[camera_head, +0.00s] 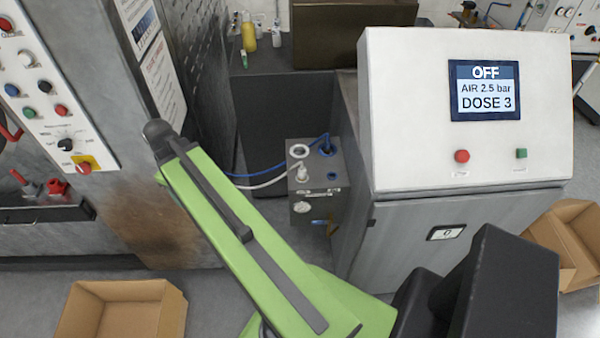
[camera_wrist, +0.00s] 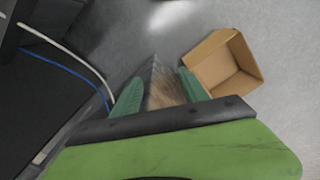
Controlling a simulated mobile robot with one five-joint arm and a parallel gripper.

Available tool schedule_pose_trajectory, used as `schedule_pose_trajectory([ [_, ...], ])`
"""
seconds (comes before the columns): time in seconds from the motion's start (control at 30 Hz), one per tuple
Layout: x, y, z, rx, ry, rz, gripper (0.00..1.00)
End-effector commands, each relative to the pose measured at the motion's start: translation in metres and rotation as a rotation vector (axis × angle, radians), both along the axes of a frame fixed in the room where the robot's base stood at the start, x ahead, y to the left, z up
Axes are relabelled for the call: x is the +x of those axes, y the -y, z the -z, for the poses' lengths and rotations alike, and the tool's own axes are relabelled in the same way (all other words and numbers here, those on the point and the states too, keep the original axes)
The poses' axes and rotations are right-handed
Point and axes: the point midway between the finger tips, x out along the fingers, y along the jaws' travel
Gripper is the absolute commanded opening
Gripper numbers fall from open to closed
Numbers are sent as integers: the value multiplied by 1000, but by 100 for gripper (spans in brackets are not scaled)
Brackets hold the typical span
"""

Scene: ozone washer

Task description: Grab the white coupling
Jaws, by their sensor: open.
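The white coupling (camera_head: 306,186) appears to be the pale fitting upright on top of the small grey box (camera_head: 330,158) in the head view. A white hose (camera_head: 262,184) runs to it from the left. My gripper (camera_wrist: 158,84) shows in the wrist view with its two green fingers apart and nothing held between them. The coupling is not visible in the wrist view, but the white hose (camera_wrist: 82,58) is, left of the fingers. In the head view my green arm is left of the box, and my fingers cannot be made out.
A blue hose (camera_head: 285,160) runs to a blue ring on the same box. The white control cabinet (camera_head: 465,120), its screen reading OFF, stands close on the right. A rusty grey panel cabinet (camera_head: 85,120) stands left. A cardboard box (camera_head: 122,310) lies on the floor.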

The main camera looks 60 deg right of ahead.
Motion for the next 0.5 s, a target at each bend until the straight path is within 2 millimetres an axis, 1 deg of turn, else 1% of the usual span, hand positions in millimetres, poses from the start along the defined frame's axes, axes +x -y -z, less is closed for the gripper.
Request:
schedule_pose_trajectory([
  [0.03,-12,54,-20,0,0,-11,52],
  [0.07,-22,81,-25,0,0,-32,52],
  [0.1,-37,118,-32,0,0,-60,52],
  [0.17,-65,169,-42,0,0,-100,52],
  [0.2,-85,201,-48,1,0,-126,52],
  [0.27,-116,241,-55,1,0,-164,52],
  [0.3,-136,264,-60,1,0,-186,52],
  [0.33,-151,279,-63,1,0,-203,52],
  [0.4,-179,305,-67,1,0,-233,52],
  [0.5,-207,327,-71,1,0,-264,52],
])
